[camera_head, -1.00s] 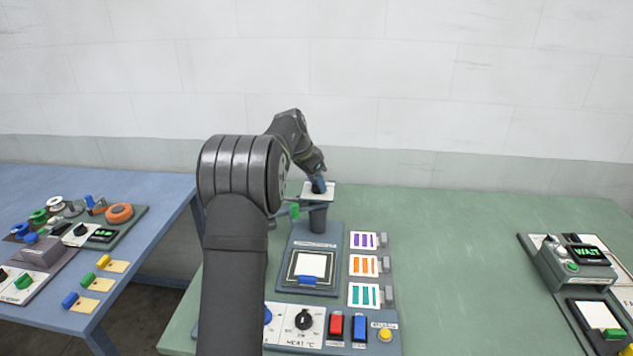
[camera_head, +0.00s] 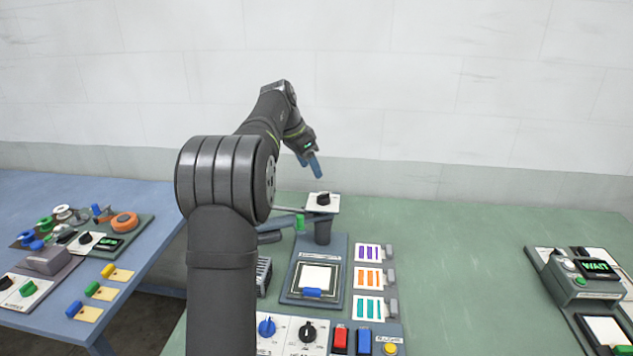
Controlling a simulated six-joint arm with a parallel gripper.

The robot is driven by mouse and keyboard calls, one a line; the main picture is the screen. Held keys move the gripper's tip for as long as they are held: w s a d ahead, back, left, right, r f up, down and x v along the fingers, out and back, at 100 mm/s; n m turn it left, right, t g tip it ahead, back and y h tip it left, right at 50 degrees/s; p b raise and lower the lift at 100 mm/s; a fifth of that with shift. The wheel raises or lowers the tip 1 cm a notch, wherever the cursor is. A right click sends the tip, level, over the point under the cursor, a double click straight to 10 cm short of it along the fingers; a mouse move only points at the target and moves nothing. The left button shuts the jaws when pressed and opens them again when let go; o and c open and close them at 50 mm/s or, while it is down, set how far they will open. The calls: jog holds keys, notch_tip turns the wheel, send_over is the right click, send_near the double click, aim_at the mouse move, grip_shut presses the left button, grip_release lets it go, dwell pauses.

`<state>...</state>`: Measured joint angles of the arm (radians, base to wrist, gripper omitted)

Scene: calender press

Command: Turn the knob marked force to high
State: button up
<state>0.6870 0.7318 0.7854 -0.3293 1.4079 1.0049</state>
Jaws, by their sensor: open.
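A black knob (camera_head: 323,199) sits on a small white plate (camera_head: 315,207) on top of the press post (camera_head: 322,232). Any marking on this plate is too small to read, and I cannot tell where its pointer stands. My gripper (camera_head: 315,168) has blue fingers, is open and hangs empty in the air above this knob, apart from it. A second black knob (camera_head: 308,331) stands on the front panel, beside a blue knob (camera_head: 267,327); my arm covers the panel's left part.
A green lever (camera_head: 300,222) is left of the post. Red (camera_head: 340,341) and blue (camera_head: 363,341) switches are on the front panel. Coloured striped cards (camera_head: 367,279) lie right of the press. A unit reading WAIT (camera_head: 596,266) stands far right. Green table between is clear.

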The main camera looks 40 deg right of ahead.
aim_at(322, 195)
jog(key=v, duration=0.6)
jog(key=shift+f, duration=0.1)
jog(key=x, duration=1.7)
jog(key=shift+d+f, duration=0.1)
